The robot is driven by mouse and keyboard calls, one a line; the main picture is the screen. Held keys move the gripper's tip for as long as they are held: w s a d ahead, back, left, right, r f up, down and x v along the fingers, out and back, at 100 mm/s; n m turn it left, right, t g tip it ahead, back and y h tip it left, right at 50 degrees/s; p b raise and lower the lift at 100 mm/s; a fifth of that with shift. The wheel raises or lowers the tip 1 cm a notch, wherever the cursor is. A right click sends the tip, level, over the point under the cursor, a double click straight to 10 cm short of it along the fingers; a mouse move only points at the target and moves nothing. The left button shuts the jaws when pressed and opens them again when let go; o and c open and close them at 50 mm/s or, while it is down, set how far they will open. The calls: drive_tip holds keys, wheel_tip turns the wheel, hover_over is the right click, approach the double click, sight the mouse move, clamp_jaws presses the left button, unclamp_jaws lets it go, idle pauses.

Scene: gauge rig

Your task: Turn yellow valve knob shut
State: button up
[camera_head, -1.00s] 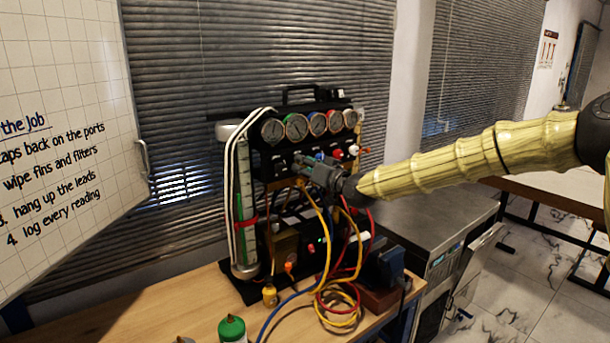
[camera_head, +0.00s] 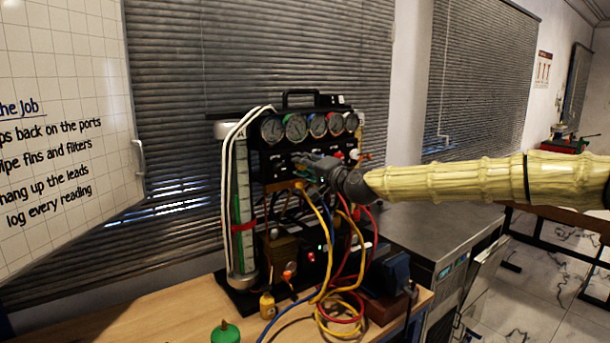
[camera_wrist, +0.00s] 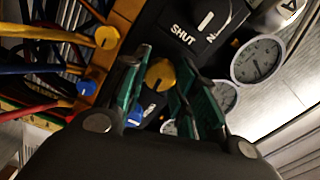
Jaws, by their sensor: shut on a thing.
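The yellow valve knob (camera_wrist: 160,73) is round and sits on the dark gauge panel. In the wrist view it lies between my gripper's (camera_wrist: 165,68) two green-padded fingers, which are shut on it. The knob's pointer angle is too small and dark to read. In the head view my gripper (camera_head: 312,168) is at the panel below the row of gauges (camera_head: 309,126) and hides the yellow knob. A black knob (camera_wrist: 210,14) with a white mark and a "SHUT" label is close beside it.
Yellow, red and blue hoses (camera_head: 340,300) hang down to the wooden bench (camera_head: 170,315). A tall green-striped cylinder (camera_head: 241,205) stands left of the panel. A whiteboard (camera_head: 60,90) is at the left.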

drive_tip(key=shift+d+m+b, duration=0.1)
drive_tip(key=shift+m+b, duration=0.4)
drive_tip(key=shift+m, duration=0.4)
drive_tip(key=o, duration=1)
drive_tip(key=v, duration=1.2)
